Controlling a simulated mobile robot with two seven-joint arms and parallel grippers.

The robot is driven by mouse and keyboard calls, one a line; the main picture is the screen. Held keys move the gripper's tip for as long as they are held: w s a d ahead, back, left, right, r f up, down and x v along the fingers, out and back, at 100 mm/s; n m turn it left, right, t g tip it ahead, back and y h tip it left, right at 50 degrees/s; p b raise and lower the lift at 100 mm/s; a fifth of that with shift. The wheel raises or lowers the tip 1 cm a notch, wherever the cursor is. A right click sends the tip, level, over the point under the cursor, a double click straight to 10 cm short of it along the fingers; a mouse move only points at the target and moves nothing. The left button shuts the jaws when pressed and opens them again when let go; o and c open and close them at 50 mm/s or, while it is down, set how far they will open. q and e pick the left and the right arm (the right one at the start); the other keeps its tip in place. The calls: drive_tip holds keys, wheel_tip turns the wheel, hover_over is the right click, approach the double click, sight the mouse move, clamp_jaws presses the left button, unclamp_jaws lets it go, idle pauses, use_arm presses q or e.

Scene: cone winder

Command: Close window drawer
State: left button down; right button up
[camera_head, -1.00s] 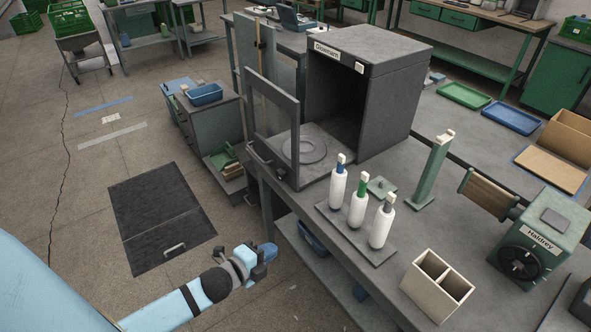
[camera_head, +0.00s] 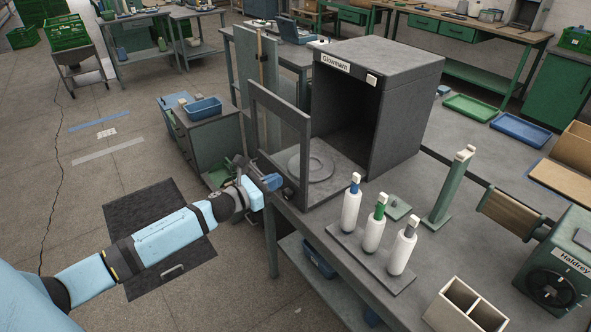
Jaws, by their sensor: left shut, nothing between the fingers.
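The dark grey box labelled Glowmarn (camera_head: 395,62) stands on the workbench with its front open. Its framed window drawer (camera_head: 279,128) is pulled out to the left, with the round plate (camera_head: 311,165) on the tray between window and box. My left gripper (camera_head: 273,182) is shut and empty, at the lower front corner of the window frame, by its handle. I cannot tell whether it touches the frame. My right gripper is not in view.
Three white cones with coloured tops (camera_head: 374,229) stand on a holder in front of the box. A winder labelled Haldrey (camera_head: 562,262) and a cream two-slot box (camera_head: 466,307) are at the right. A grey cabinet with a blue bin (camera_head: 204,108) stands behind my left arm.

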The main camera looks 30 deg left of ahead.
sight(302, 168)
use_arm(q)
drive_tip(key=p+x, duration=0.1)
drive_tip(key=x, duration=0.5)
drive_tip(key=shift+s+r, duration=0.1)
drive_tip(key=shift+w+d, duration=0.25)
drive_tip(key=shift+w, duration=0.35)
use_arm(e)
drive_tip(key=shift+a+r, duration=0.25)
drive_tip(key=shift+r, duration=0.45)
use_arm(q)
drive_tip(key=shift+w, duration=0.1)
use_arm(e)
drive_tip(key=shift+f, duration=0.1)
